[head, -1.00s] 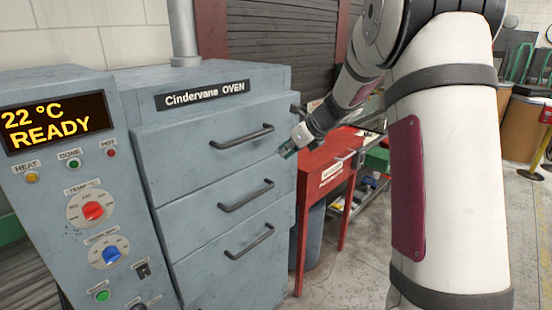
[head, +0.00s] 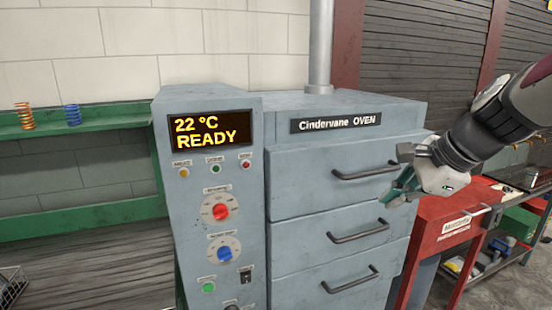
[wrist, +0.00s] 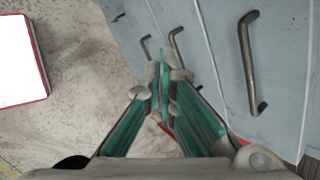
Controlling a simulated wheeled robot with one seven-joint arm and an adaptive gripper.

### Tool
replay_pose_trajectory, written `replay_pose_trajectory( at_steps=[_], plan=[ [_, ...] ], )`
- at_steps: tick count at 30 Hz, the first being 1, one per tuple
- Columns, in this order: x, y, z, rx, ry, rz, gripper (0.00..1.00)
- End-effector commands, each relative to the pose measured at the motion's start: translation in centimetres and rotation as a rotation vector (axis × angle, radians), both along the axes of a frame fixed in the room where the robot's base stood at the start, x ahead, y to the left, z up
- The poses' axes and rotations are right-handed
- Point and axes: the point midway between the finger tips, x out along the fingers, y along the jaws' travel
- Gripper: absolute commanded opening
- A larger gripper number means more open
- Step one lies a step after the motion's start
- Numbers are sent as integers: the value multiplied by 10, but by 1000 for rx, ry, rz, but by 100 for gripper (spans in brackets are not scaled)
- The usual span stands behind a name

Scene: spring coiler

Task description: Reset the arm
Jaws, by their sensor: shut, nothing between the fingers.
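My gripper (head: 398,190) is at the right of the head view, in front of the right part of the grey oven's drawers. Its green-padded fingers are shut and empty. In the wrist view my gripper (wrist: 165,75) points past the drawer fronts, with a dark drawer handle (wrist: 250,65) to the right of the fingers. I cannot tell whether the fingers touch the oven. My arm reaches in from the right edge of the head view.
The Cindervane oven (head: 345,198) has several closed drawers with bar handles. Its control panel (head: 211,130) reads 22 °C READY. A red stand (head: 440,230) is at right. An orange spring (head: 25,116) and a blue spring (head: 72,115) stand on a green shelf (head: 110,117) at left.

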Motion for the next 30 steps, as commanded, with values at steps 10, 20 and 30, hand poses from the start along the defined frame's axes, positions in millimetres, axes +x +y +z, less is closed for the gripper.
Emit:
replay_pose_trajectory(
  at_steps=[10,20,30],
  plan=[
    [-148,49,-5,-608,-124,858,0],
    [-217,41,-25,-960,-151,1336,0],
    [-220,39,-27,-984,-150,1368,0]
  ],
)
